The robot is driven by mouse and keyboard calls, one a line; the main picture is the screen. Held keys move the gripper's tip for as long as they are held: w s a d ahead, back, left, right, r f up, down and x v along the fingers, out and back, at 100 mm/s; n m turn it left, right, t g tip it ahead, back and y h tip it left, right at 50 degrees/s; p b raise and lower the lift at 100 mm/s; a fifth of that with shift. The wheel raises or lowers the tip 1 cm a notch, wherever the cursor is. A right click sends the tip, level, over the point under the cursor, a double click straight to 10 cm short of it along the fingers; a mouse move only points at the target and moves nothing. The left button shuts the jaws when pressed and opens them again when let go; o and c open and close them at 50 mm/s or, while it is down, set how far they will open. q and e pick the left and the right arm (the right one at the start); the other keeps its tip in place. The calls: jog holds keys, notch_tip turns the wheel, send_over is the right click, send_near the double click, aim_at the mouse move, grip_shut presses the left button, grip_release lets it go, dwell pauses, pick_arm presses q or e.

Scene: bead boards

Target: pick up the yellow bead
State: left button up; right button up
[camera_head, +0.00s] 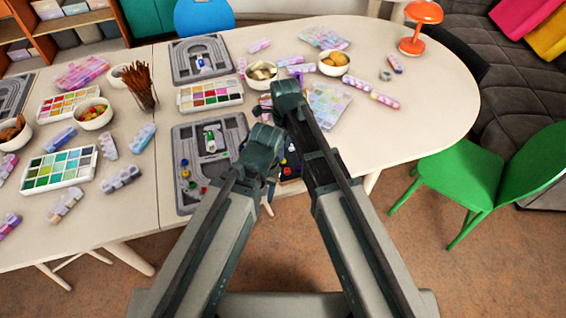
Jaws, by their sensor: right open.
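I see nothing held.
A second grey board (179,71) lies farther back. Paint palettes (59,171), bowls (332,68), a brush cup (144,97) and bead boxes crowd the table. An orange lamp (412,45) stands at the back right. The table's right end is clear; a green chair (462,165) stands beyond it.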

jog(key=f+b, duration=0.4)
jog(key=f, duration=0.1)
jog(key=shift+a+b, duration=0.2)
jog(key=shift+b, duration=0.15)
grip_shut()
